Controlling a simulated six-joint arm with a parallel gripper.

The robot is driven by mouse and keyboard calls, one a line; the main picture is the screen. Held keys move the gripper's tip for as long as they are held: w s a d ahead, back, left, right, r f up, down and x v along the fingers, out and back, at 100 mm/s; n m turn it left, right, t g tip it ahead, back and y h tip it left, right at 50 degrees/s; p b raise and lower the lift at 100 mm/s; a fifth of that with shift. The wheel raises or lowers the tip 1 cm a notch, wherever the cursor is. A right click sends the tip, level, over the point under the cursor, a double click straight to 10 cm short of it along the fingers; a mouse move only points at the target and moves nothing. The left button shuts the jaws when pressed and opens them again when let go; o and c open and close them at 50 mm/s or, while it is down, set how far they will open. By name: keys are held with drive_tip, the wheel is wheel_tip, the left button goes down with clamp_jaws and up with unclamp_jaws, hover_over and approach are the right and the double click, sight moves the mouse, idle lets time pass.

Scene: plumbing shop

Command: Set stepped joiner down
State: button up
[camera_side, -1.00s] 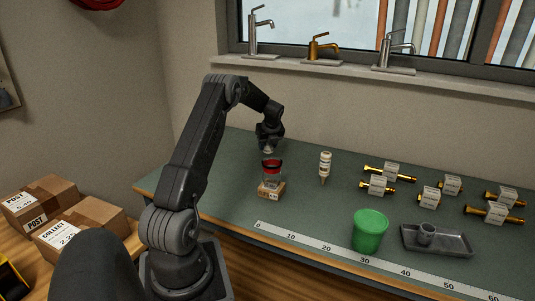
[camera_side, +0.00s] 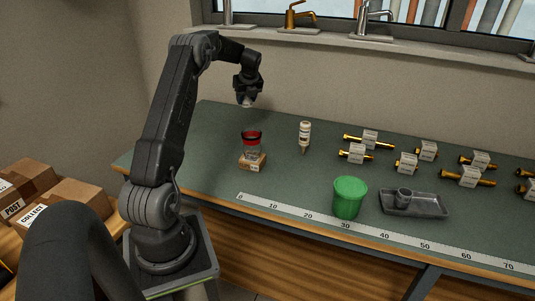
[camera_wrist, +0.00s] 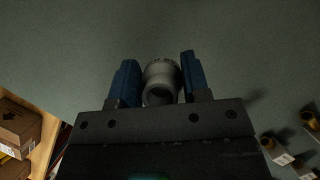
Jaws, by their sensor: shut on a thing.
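The stepped joiner (camera_wrist: 162,72) is a grey, hollow round fitting. In the wrist view it sits between the two blue fingers of my gripper (camera_wrist: 160,75), which is shut on it, its open end facing the camera. In the side view my gripper (camera_side: 247,99) hangs pointing down above the back left of the bench, with a small pale bit of the joiner (camera_side: 247,103) showing at its tip.
The jar stands on a small labelled block (camera_side: 252,162). Several tagged brass fittings (camera_side: 368,141) lie behind. A ruler strip (camera_side: 340,228) runs along the front.

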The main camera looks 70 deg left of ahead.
wheel_tip(320, 180, up, 4)
drive_tip(key=shift+r, duration=0.25)
drive_tip(key=s+d+n+g, duration=0.1)
drive_tip(key=s+d+n, duration=0.1)
drive_tip(key=d, duration=0.3)
drive_tip(key=s+d+n+g+h, duration=0.1)
drive_tip(key=d+n, duration=0.3)
drive_tip(key=d, duration=0.2)
drive_tip(key=s+d+n+g, duration=0.1)
drive_tip(key=s+d+n, duration=0.1)
drive_tip(key=d, duration=0.4)
drive_tip(key=shift+s+d+f+n, duration=0.1)
drive_tip(key=shift+s+d+n, duration=0.05)
drive_tip(key=shift+s+n, duration=0.2)
drive_tip(key=s+d+n+g+h, duration=0.2)
drive_tip(key=s+d+n, duration=0.35)
drive_tip(key=d, duration=0.35)
hover_over(274, 185)
drive_tip(key=w, duration=0.1)
drive_tip(key=f, duration=1.2)
drive_tip(key=shift+d+f, duration=0.15)
drive_tip(key=shift+d, duration=0.05)
drive_tip(key=shift+w+f, duration=0.15)
drive_tip(key=shift+f, duration=1.9)
drive_tip(key=shift+f, duration=0.1)
drive_tip(key=o, duration=0.9)
